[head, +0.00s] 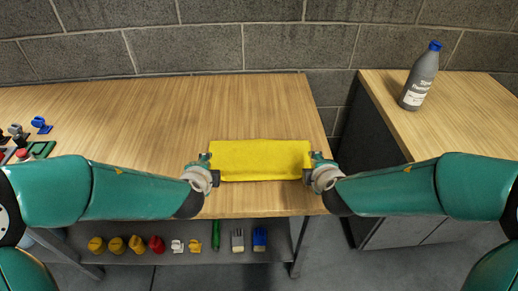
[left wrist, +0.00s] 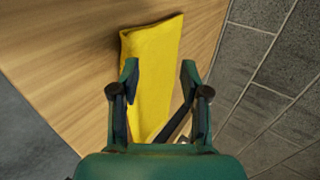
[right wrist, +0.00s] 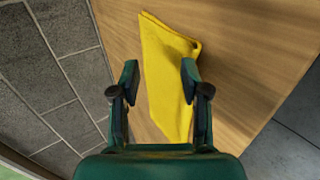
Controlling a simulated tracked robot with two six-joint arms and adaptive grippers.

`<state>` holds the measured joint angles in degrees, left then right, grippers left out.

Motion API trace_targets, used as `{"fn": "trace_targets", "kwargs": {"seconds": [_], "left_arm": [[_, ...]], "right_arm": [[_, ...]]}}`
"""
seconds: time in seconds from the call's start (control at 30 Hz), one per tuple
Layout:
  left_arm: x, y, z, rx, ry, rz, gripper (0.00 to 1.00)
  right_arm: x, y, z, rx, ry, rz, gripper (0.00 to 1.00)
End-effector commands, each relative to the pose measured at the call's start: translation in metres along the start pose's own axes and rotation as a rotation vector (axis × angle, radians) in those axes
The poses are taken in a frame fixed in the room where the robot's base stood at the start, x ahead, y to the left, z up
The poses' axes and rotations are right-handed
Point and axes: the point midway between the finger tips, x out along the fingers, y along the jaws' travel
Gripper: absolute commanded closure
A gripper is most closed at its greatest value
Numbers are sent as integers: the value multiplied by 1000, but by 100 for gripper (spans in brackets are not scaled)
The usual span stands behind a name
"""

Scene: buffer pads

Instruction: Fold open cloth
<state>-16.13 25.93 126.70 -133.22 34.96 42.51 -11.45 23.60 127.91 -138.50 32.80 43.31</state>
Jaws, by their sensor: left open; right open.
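A yellow cloth (head: 260,160) lies on the wooden table as a wide rectangle near its front right corner. My left gripper (head: 208,170) is at the cloth's left end and my right gripper (head: 314,170) is at its right end. In the left wrist view the fingers (left wrist: 160,75) stand apart with the cloth (left wrist: 155,65) between and beyond them. In the right wrist view the fingers (right wrist: 160,75) are also apart, with the cloth (right wrist: 166,75) between and beyond them. I cannot tell whether any finger touches the cloth.
The wooden table (head: 150,110) is clear behind and left of the cloth. Small coloured parts (head: 30,135) sit at its left. A grey bottle with a blue cap (head: 420,78) stands on a separate cabinet at right. Several items lie on the shelf (head: 205,262) below.

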Motion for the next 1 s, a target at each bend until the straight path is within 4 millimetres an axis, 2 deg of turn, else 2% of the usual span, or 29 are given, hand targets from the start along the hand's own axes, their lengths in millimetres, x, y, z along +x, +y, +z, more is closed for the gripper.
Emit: {"fn": "trace_targets", "kwargs": {"seconds": [0.03,0.3,0.5,1.0], "left_arm": [[-8,-6,-1,-2,3,-4,54],[-50,-17,-1,-1,2,-4,54],[-75,-23,0,-1,1,-2,54],[-80,-24,1,0,0,1,54]], "right_arm": [[-8,6,0,1,2,5,54],[-50,17,-1,0,3,4,54],[-75,23,-1,0,2,2,54],[-79,24,-1,-2,2,-1,54]]}}
